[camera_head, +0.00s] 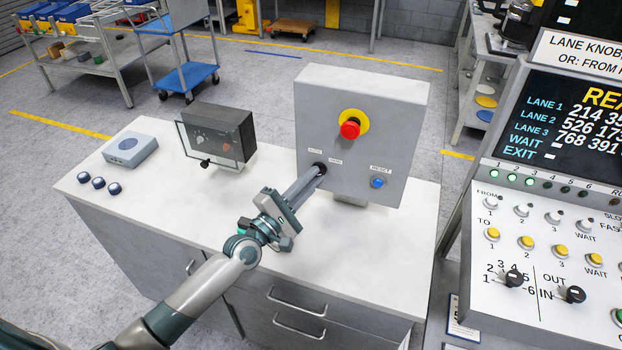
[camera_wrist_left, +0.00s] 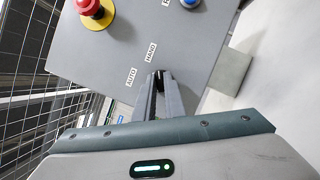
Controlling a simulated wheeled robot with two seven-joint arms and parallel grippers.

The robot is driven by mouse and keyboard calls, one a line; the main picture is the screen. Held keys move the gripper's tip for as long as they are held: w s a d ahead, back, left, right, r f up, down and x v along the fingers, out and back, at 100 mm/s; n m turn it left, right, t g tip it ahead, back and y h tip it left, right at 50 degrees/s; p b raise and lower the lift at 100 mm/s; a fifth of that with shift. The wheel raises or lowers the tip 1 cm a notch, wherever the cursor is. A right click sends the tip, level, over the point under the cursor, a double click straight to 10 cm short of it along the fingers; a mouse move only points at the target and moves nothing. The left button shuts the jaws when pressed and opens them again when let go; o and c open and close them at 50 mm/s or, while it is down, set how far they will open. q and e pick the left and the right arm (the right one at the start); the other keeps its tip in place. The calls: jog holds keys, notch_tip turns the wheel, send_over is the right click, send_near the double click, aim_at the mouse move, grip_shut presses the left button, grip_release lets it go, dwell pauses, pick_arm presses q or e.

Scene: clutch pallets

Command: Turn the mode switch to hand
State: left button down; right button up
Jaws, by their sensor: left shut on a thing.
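The mode switch (camera_head: 320,168) is a small black knob on the front of a grey control box (camera_head: 407,140), below labels that read AUTO and HAND. My left gripper (camera_head: 314,176) reaches it from the front left and is shut on it. In the left wrist view the mode switch (camera_wrist_left: 158,78) shows dark between the fingertips, beside the AUTO and HAND labels. The fingers hide most of the knob, so I cannot tell which way it points. My right gripper is not in view.
The box also bears a red emergency button (camera_head: 350,130) on a yellow ring and a blue RESET button (camera_head: 377,183). A large console (camera_head: 500,300) is at right.

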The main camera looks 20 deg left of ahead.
pick_arm(q)
jog(key=c, duration=1.8)
grip_release()
jog(key=shift+s, duration=0.1)
jog(key=shift+b+v, duration=3.25)
jog(key=shift+v, duration=5.35)
jog(key=shift+d, duration=0.1)
